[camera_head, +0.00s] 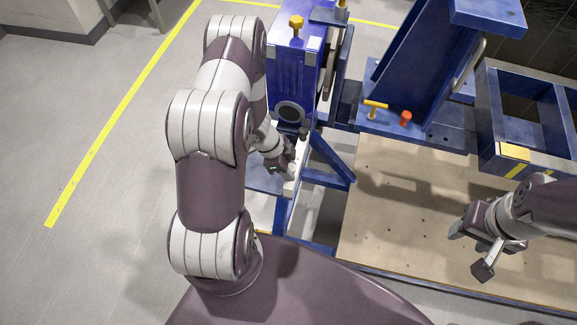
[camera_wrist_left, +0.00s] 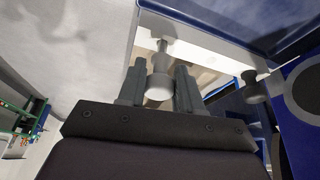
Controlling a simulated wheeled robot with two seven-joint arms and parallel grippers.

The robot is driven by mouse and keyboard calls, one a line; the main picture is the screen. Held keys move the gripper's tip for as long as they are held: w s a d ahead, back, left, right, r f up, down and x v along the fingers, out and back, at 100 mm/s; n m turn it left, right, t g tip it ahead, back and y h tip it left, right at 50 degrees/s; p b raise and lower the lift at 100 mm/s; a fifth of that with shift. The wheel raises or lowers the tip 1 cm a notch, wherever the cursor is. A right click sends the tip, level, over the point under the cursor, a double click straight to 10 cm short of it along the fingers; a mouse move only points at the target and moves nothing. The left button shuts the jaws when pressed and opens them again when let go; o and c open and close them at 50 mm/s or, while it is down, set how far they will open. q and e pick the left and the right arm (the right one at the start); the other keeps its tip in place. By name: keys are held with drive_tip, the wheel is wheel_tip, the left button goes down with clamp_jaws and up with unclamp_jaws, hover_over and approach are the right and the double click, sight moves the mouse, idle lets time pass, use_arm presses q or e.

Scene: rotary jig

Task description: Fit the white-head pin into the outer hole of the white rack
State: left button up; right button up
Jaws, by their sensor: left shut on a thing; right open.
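The white-head pin (camera_wrist_left: 159,86) is between the two fingers of my left gripper (camera_wrist_left: 160,74) in the left wrist view. Its round head faces the camera and its thin shank points away to the white rack. The white rack (camera_wrist_left: 205,42) is a pale bar crossing behind the pin. The shank's far end overlaps the bar near its left end; I cannot tell whether it is in a hole. In the head view, my left gripper (camera_head: 286,169) is at the rack (camera_head: 290,187), and the pin is not discernible. My right gripper (camera_head: 470,251) is open and empty above the wooden board.
A blue jig housing (camera_head: 292,75) stands just behind my left gripper. Blue frame beams lie beside and below it. A blue upright bracket (camera_head: 420,60) with a yellow-handled pin (camera_head: 375,104) and a red knob (camera_head: 406,117) stands right. The wooden board (camera_head: 390,215) is mostly clear.

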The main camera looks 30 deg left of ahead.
use_arm(q)
drive_tip(key=shift+f+b, duration=0.8)
drive_tip(key=shift+f, duration=0.4)
drive_tip(key=o, duration=1.1)
drive_tip(key=shift+o, duration=0.2)
drive_tip(key=p+v, duration=0.2)
drive_tip(key=v, duration=1)
drive_tip(key=shift+a+r, duration=0.15)
drive_tip(key=shift+r, duration=0.25)
